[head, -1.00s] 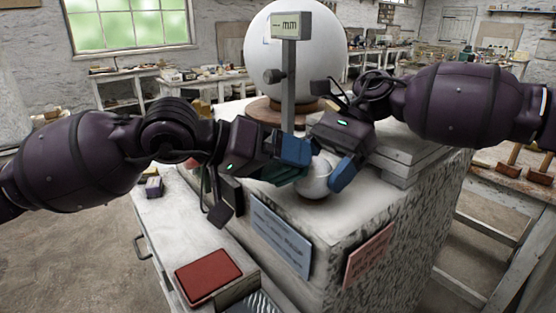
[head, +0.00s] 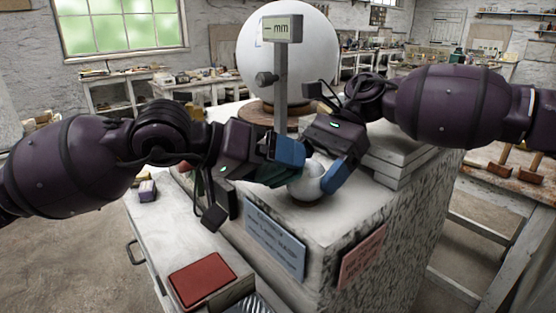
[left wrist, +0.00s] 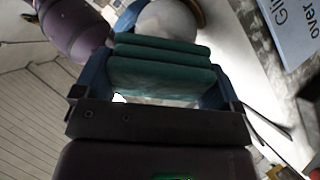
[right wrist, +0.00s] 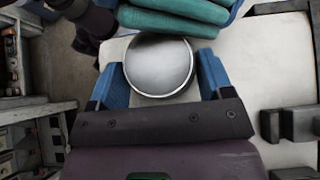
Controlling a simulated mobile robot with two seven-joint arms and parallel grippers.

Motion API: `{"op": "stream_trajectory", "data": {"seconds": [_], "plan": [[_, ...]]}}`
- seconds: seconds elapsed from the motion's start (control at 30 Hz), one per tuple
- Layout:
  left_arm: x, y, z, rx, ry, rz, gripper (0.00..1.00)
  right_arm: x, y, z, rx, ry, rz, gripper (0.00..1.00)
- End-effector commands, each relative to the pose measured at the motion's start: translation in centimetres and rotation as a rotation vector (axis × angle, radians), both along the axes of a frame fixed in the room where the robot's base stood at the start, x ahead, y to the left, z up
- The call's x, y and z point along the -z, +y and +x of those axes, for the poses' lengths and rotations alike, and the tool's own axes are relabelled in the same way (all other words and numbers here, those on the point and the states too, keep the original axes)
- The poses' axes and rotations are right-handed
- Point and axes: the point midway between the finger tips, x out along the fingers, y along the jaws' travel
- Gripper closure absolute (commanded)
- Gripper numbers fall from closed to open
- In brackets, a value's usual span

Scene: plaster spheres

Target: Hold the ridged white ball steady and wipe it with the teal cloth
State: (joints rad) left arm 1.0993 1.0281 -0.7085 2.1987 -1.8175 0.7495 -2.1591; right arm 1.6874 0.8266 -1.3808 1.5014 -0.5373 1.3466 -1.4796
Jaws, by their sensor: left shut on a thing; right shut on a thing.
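The white ball (head: 306,185) sits at the top front of the pale stone block. In the right wrist view the ball (right wrist: 158,66) is between the blue fingers of my right gripper (right wrist: 158,85), which is shut on it. Its surface looks smooth and grey there; no ridges are clear. My left gripper (left wrist: 158,75) is shut on the folded teal cloth (left wrist: 160,78), with the ball (left wrist: 172,22) just beyond. The cloth (right wrist: 175,18) overlaps the ball's far edge in the right wrist view; contact is hard to tell. In the head view the cloth is mostly hidden.
A large white sphere (head: 288,70) on a wooden base stands behind a gauge post marked mm (head: 281,30). A blue sign (head: 274,243) and a pink sign (head: 362,255) are on the block's sides. A red box (head: 201,279) lies on the lower bench.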

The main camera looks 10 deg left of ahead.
Motion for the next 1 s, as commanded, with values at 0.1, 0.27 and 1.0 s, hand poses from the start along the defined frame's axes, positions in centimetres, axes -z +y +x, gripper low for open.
{"op": "stream_trajectory", "data": {"seconds": [0.1, 0.27, 1.0], "plan": [[0.4, 0.3, 0.3, -0.001, 0.002, 0.001, 0.33, 0.0, 0.0, 0.0, -0.001, 0.0, 0.002, 0.47], [0.6, 0.5, 0.4, -0.003, 0.003, 0.002, 0.33, 0.0, 0.0, 0.0, -0.001, -0.001, 0.001, 0.47], [0.7, 0.6, 0.6, 0.003, -0.002, 0.001, 0.33, -0.1, 0.0, 0.0, -0.001, -0.001, 0.001, 0.47]]}}
